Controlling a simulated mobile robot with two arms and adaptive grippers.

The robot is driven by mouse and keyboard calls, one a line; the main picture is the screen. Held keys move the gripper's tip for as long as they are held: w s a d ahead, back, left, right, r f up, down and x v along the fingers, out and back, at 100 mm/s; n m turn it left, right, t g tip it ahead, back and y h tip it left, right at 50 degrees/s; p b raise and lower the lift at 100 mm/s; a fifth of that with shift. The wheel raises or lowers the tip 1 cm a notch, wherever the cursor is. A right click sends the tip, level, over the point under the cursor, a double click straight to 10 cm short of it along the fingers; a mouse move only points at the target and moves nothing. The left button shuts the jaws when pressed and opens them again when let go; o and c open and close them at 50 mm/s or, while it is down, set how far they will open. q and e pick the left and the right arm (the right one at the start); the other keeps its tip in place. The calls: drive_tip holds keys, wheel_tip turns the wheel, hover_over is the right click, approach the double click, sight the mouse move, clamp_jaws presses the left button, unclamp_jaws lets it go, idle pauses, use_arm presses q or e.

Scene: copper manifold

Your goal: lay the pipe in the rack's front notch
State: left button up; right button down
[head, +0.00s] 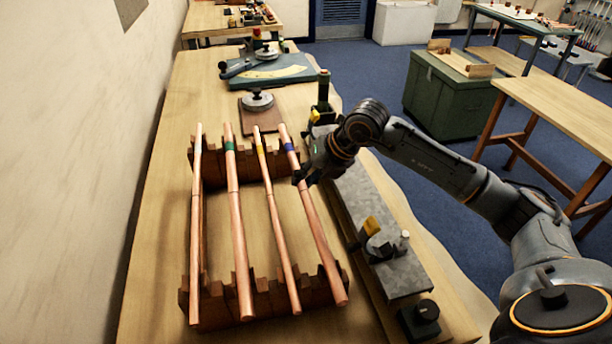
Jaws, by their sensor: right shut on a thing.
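The rack (267,303) is a brown wooden frame with notched bars at its far and near ends, on the bench in the head view. Several copper pipes lie lengthwise across it. The rightmost pipe (318,235) has a blue band near its far end and lies over the right-hand end of both bars. My right gripper (303,175) is shut on this pipe, just below the blue band. I cannot tell whether the pipe rests in its notches or sits slightly above them. My left gripper is not in view.
Other pipes, one with a green band (236,225) and one with a yellow band (275,225), lie close to the left. A grey metal plate with clamps (402,275) lies right of the rack. A round weight (257,101) and a blue-grey device (290,72) stand behind.

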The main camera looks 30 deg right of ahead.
drive_tip(key=c, duration=0.8)
unclamp_jaws()
drive_tip(key=shift+r+p, duration=2.15)
drive_tip(key=shift+r, duration=1.45)
